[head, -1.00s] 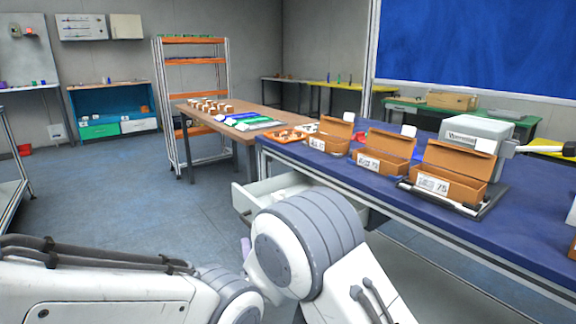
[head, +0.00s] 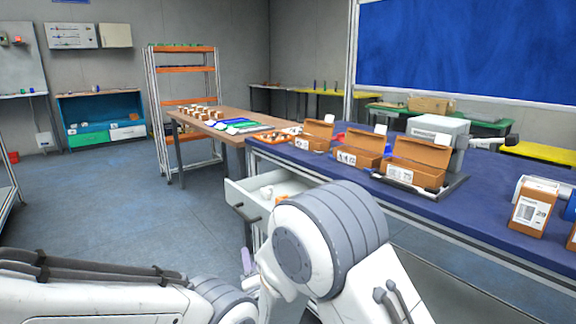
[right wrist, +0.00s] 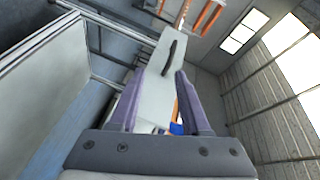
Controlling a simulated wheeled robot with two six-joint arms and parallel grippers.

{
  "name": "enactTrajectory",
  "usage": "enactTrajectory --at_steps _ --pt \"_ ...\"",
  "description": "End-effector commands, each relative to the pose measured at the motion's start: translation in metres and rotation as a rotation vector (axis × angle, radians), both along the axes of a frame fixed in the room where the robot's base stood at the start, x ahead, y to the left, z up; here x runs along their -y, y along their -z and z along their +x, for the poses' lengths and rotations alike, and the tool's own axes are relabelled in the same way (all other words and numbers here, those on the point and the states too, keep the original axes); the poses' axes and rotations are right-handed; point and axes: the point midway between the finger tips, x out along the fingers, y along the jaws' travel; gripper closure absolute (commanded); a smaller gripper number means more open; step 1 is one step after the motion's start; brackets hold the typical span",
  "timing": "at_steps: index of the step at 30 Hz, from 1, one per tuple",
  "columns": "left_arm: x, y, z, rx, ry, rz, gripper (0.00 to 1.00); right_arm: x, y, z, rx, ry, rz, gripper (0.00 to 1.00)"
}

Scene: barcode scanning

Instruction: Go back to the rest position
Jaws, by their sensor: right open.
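My right gripper (right wrist: 160,85) is open in the right wrist view, its two purple fingers apart with nothing visibly held between them. A pale drawer front with a black handle (right wrist: 168,58) lies beyond the fingertips. In the head view, a purple finger of my right gripper (head: 247,260) shows below the open white drawer (head: 236,196), partly hidden by my own arm. The drawer handle (head: 246,213) is just above it, apart from the finger. My left gripper is not in view.
The blue-topped table (head: 440,205) carries open orange boxes (head: 415,172) and, at right, an upright labelled orange box (head: 534,210). A wooden table (head: 240,120) and an orange-shelved rack (head: 185,100) stand behind. The floor (head: 90,195) at left is clear.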

Motion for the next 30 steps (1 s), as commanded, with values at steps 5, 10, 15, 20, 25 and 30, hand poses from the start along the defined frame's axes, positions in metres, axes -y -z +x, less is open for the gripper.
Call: enactTrajectory --at_steps 5,10,15,20,25,30 --pt "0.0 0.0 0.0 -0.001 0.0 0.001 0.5 0.032 0.007 0.005 -0.099 -0.003 -0.153 0.53" --pt "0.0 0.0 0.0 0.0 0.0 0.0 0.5 0.077 0.017 -0.001 -0.232 -0.039 -0.356 0.53" --pt "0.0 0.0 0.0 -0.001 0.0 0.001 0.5 0.147 0.032 -0.037 -0.443 -0.151 -0.646 0.53" --pt "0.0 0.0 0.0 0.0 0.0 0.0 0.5 0.196 0.043 -0.084 -0.604 -0.291 -0.846 0.53" --pt "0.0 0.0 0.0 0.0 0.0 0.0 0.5 0.229 0.048 -0.126 -0.72 -0.411 -0.958 0.53" --pt "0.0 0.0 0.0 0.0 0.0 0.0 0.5 0.254 0.049 -0.163 -0.81 -0.515 -1.043 0.53"
